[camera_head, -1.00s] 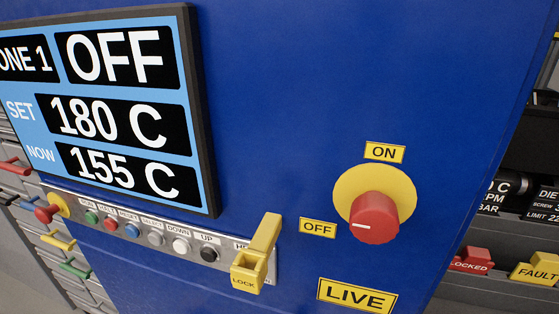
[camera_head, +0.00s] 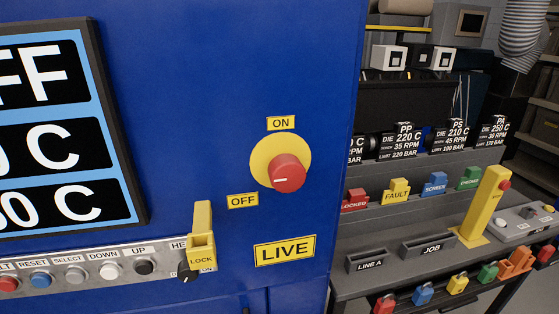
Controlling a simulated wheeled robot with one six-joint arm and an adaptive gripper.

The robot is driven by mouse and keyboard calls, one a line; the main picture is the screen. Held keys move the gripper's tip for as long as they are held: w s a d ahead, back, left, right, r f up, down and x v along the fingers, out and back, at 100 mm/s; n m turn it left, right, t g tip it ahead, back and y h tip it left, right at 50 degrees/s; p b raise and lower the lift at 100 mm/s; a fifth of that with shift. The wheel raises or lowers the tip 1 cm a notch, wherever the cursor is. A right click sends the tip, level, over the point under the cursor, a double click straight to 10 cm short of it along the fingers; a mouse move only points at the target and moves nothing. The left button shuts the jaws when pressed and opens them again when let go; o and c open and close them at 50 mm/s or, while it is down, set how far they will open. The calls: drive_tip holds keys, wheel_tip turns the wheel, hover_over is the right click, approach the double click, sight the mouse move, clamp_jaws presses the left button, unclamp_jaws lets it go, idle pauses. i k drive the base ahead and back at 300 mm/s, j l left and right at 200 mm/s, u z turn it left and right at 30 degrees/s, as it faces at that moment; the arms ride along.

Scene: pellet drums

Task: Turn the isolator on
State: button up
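The isolator is a red rotary knob (camera_head: 288,174) on a round yellow plate (camera_head: 264,158) on the blue cabinet front. The white mark on the knob points left, toward the yellow OFF label (camera_head: 242,201). The yellow ON label (camera_head: 281,123) is above the plate. A yellow LIVE sign (camera_head: 285,250) is below. A yellow LOCK piece (camera_head: 202,240) sits at the right end of the button strip, lower left of the knob, and partly covers a black selector. My gripper is not in view.
The display (camera_head: 60,130) is cut off at the left. A button strip (camera_head: 110,272) runs below it. Right of the cabinet, a grey stepped rack (camera_head: 420,225) holds coloured tags, label blocks and a yellow post (camera_head: 486,205). The cabinet front around the knob is clear.

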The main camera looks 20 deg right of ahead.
sight(286, 174)
drive_tip(key=j, duration=0.35)
drive_tip(key=k+j, duration=0.15)
drive_tip(key=j, duration=0.2)
drive_tip(key=k+j+u, duration=0.15)
drive_tip(key=k+j, duration=0.25)
drive_tip(key=k, duration=0.1)
